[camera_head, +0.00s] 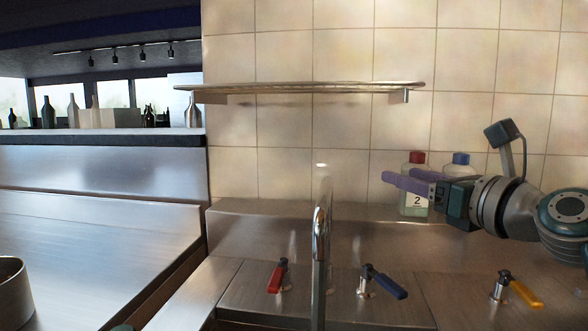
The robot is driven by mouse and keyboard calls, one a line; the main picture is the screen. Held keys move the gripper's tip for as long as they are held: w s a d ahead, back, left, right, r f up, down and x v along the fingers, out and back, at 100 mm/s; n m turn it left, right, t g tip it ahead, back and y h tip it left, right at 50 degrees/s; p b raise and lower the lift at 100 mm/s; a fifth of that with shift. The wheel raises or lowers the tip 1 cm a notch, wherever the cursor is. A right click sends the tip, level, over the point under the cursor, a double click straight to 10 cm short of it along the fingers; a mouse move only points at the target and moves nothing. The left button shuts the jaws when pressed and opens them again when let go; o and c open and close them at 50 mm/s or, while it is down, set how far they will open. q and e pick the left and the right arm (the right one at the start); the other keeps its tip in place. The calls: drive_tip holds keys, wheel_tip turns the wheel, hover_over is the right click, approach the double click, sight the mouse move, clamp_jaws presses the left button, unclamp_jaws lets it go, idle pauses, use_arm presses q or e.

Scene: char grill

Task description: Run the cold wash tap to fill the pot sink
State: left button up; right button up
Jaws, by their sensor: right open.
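A tap with a blue lever (388,283) stands on the steel ledge, right of the tall curved spout (320,240). Its lever points toward the lower right. A tap with a red lever (277,277) stands left of the spout. My right gripper (386,177) has purple fingers and is in the air above and behind the blue-lever tap, pointing left, apart from it. It is open and empty, in front of the bottles.
A yellow-lever tap (522,293) stands farther right. A red-capped bottle (416,206) and a blue-capped bottle (460,160) stand on the back ledge, partly behind my right gripper. A wire shelf (300,88) juts from the tiled wall. A steel pot (12,290) is at lower left.

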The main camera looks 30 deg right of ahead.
sight(383, 283)
drive_tip(key=shift+c, duration=0.4)
